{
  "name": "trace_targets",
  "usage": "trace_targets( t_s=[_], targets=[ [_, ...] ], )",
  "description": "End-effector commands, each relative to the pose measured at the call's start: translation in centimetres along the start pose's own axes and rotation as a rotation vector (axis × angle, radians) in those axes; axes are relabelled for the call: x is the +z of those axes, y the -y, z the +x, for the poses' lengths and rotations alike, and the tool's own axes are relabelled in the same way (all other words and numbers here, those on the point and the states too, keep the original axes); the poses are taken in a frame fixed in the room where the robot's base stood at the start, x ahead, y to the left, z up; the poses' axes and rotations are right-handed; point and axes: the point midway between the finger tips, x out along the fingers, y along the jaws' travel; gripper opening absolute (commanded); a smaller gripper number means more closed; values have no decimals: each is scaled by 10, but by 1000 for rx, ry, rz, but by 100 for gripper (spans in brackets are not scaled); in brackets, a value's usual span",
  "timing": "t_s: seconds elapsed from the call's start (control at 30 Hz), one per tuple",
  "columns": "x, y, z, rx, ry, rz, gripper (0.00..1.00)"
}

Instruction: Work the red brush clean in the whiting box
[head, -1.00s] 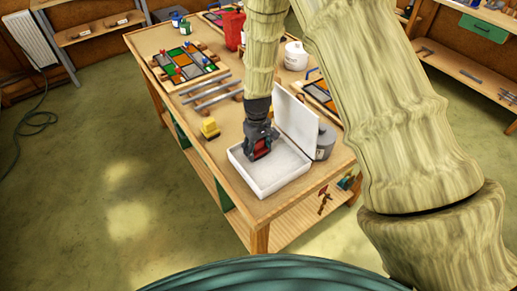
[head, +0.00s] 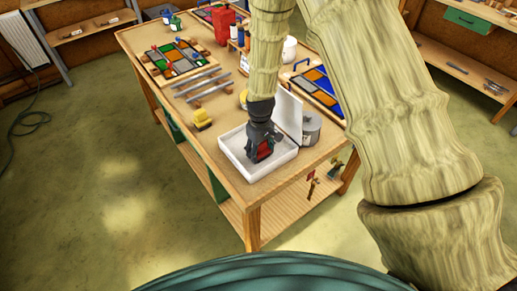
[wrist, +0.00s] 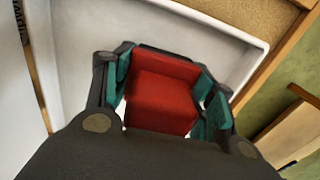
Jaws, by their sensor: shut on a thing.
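My gripper (head: 262,152) points down into the white whiting box (head: 231,158), which stands at the near end of the workbench with its lid (head: 287,112) raised at the back. The gripper is shut on the red brush (head: 265,148). In the wrist view the red brush (wrist: 163,95) sits between the teal-padded fingers, with the pale inside of the box (wrist: 215,45) around it. The brush's bristles are hidden, and I cannot tell how firmly they touch the box floor.
A grey lidded pot (head: 311,128) stands right beside the box. A yellow object (head: 202,118) and grey lead strips (head: 203,87) lie to the left. Coloured panels (head: 175,60) and a red container (head: 224,25) stand farther back.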

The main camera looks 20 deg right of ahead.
Motion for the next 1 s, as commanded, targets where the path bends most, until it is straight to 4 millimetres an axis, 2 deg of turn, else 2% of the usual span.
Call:
trace_targets(
  t_s=[0.1,0.2,0.7,1.0],
  targets=[
    [2,-1,-6,0,0,1,18],
    [2,-2,-30,0,-1,3,18],
    [2,-2,-74,0,-1,2,18],
    [3,-2,-82,-1,1,3,18]
  ],
)
